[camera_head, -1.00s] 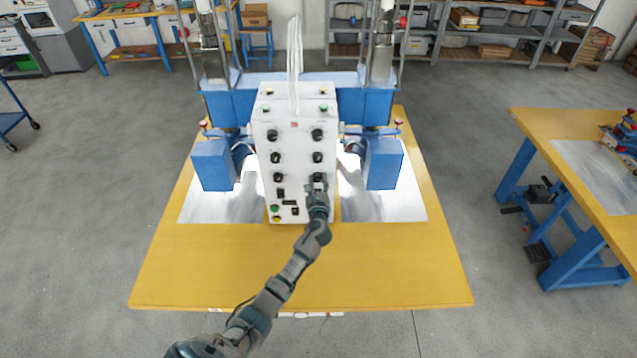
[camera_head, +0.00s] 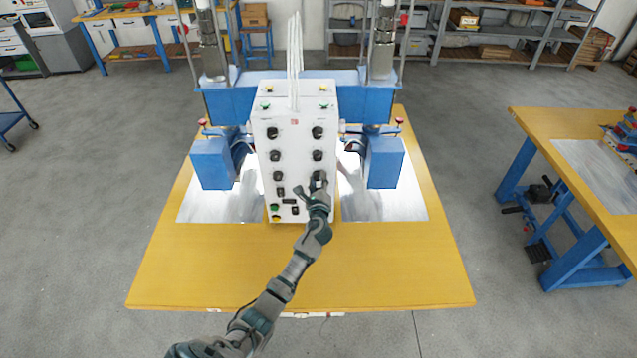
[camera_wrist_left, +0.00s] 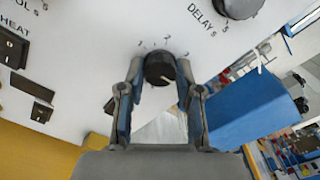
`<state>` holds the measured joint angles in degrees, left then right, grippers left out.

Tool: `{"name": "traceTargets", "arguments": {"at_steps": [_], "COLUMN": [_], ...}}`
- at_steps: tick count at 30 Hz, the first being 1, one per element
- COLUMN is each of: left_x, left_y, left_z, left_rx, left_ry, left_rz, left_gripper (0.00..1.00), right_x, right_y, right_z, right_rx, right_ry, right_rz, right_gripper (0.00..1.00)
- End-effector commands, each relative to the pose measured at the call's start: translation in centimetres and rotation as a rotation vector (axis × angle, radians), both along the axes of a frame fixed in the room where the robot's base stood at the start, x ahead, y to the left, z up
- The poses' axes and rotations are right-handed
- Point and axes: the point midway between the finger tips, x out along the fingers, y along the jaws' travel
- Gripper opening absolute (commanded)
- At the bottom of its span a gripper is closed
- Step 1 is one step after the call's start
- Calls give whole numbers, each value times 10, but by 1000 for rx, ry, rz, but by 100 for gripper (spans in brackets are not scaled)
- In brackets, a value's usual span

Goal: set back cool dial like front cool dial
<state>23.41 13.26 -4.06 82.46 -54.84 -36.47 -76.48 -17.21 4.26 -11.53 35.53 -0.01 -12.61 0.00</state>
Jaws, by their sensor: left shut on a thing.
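A white control panel (camera_head: 297,166) with two columns of black dials stands at the middle of the welding machine. My left gripper (camera_head: 318,181) is at the lowest dial of the right column. In the left wrist view, my left gripper (camera_wrist_left: 158,76) is shut on this black dial (camera_wrist_left: 159,68), one finger on each side. Its pale pointer line slants toward the lower right, with scale marks above it. Its label is hidden. A dial marked DELAY s (camera_wrist_left: 236,5) is above right. A label ending in "OL s" is at upper left. The left column's lowest dial (camera_head: 278,176) is uncovered.
Small switches and buttons (camera_head: 275,208) sit low on the panel's left side; black switches (camera_wrist_left: 33,91) show in the wrist view. Blue machine blocks (camera_head: 212,164) flank the panel. The yellow table top (camera_head: 230,265) is clear in front, apart from my arm above it.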

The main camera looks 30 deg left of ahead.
Motion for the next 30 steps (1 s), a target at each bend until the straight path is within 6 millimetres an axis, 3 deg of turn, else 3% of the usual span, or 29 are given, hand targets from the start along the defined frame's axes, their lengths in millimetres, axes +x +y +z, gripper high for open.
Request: {"name": "traceTargets", "arguments": {"at_steps": [30], "left_x": [-1], "left_y": [2], "left_z": [-3], "left_rx": [-753], "left_ry": [-461], "left_rz": [6], "left_gripper": [0], "right_x": [-4], "right_y": [-7], "right_z": [-41], "right_rx": [-8], "right_ry": [7], "right_rz": [0], "right_gripper": [59]}}
